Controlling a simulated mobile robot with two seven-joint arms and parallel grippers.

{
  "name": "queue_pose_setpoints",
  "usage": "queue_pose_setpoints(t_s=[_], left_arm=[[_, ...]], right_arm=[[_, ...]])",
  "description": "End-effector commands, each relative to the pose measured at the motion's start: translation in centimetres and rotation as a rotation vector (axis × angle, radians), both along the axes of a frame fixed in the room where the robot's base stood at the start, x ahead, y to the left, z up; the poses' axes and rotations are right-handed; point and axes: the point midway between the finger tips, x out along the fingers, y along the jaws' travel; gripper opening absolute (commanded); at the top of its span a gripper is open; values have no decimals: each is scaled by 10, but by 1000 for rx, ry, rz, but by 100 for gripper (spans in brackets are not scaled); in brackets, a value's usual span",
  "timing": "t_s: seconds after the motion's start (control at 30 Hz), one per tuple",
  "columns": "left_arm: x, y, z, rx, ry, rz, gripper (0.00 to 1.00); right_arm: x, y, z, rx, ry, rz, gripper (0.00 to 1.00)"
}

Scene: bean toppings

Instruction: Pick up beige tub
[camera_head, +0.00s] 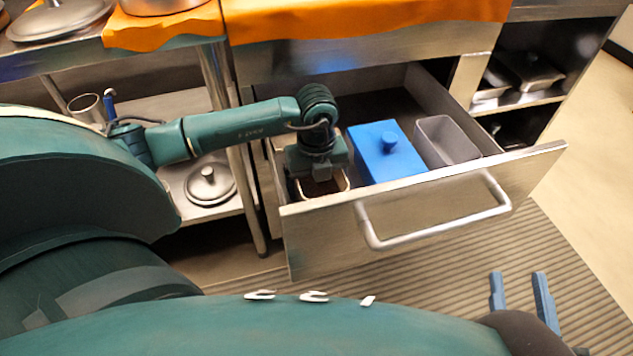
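The beige tub (338,183) sits in the left front part of the open drawer, and its rim shows with dark contents inside. My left gripper (320,180) points down over the tub, reaching to or into its opening. Its fingers are mostly hidden by the gripper body and the tub's rim, so I cannot tell whether it grips the tub. My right gripper (522,295) is at the lower right with its two blue fingers apart and nothing between them, over the striped mat.
The drawer (420,210) is pulled out with a bar handle on its front. A blue lidded box (372,163) stands right beside the tub, with a grey empty tub (448,140) further right. A shelf with a pot lid (210,184) lies to the left.

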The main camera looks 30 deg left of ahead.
Motion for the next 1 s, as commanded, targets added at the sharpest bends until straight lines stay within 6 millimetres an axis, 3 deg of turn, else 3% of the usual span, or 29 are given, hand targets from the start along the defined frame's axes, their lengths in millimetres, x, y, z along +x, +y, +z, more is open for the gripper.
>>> queue_pose_setpoints(t_s=[0.5,0.77,1.0], left_arm=[[1,0,1,-1,-3,0,44],[1,0,6,0,-4,0,44],[2,0,47,0,-6,0,44]], right_arm=[[-1,1,-1,-2,3,1,36],[-1,1,-1,-4,6,2,36],[-2,0,6,-39,1,-4,36]])
